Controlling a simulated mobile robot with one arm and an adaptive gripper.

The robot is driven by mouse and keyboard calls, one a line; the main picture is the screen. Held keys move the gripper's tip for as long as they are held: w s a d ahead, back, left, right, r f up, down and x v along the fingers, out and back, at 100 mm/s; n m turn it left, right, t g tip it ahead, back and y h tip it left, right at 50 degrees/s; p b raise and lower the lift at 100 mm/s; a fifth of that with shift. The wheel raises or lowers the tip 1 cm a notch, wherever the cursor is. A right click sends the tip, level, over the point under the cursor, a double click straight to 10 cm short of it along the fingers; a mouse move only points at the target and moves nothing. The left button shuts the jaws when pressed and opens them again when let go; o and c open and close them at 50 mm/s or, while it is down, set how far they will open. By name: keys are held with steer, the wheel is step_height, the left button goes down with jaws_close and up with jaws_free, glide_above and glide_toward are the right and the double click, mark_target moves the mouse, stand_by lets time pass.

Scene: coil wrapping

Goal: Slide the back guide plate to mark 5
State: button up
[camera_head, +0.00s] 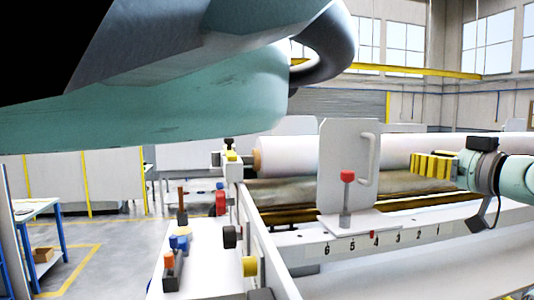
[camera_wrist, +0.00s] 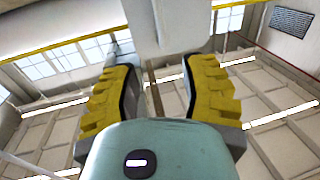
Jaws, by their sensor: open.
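A pale upright guide plate (camera_head: 338,150) stands in the middle of the head view, with a loop handle (camera_head: 373,160) on its right side. A lever with a red knob (camera_head: 347,177) rises at its base. I cannot tell from the label alone whether it is the back one; no other such plate shows. A scale (camera_head: 385,242) numbered 6 to 1 from left to right runs below. A small red pointer (camera_head: 372,236) sits close to mark 4, right of mark 5. My gripper (camera_head: 416,164), with yellow fingers, is open and empty, right of the handle and apart from it; it also shows in the wrist view (camera_wrist: 155,90).
A large white roll (camera_head: 290,155) lies behind the plate. Knobs and small levers, one blue (camera_head: 180,240), stand on the machine's left end. A blue-legged table (camera_head: 38,215) stands far left. Part of my own body covers the upper left.

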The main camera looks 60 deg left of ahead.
mark_target(374, 152)
steer(key=a+p, duration=0.1)
steer(key=a, duration=0.3)
steer(key=w+a+p, duration=0.1)
steer(key=a+p, duration=0.1)
steer(key=a, duration=0.3)
steer(key=w+a+p, duration=0.1)
steer(key=a, duration=0.3)
steer(key=shift+w+a+r, duration=0.1)
steer(key=shift+w+a, duration=0.15)
steer(key=shift+a, duration=0.2)
jaws_close()
